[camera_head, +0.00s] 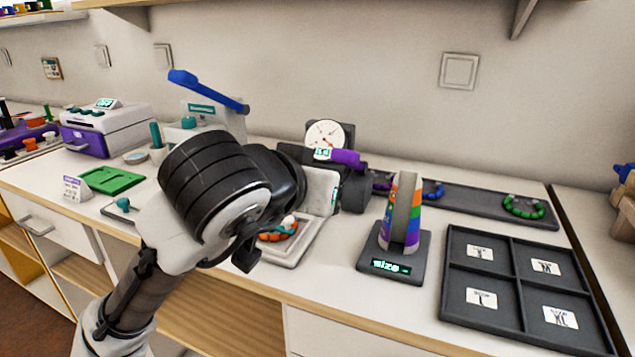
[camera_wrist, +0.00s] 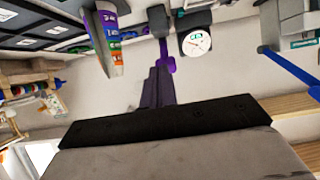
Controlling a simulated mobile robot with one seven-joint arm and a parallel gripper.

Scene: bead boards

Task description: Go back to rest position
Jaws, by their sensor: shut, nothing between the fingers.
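My gripper (camera_wrist: 157,72) shows in the wrist view as dark fingers close together, shut and empty, pointing away over the bench. In the head view my arm reaches up from the lower left, and its black wrist hides most of the gripper. The arm is raised over the front of the white bench (camera_head: 330,275), in front of the dial device (camera_head: 325,134) with its purple handle. Nothing is held. An orange bead bracelet (camera_head: 284,233) lies in a pale tray (camera_head: 303,247) beside and partly behind my wrist.
A rainbow sizing cone (camera_head: 388,222) stands on a dark base, right of my wrist. A four-compartment size tray (camera_head: 462,305) is at the right. A dark tray (camera_head: 470,202) at the back holds blue and green bracelets. A blue-levered press (camera_head: 205,86), purple-fronted box (camera_head: 85,143) and green plate (camera_head: 112,181) stand left.

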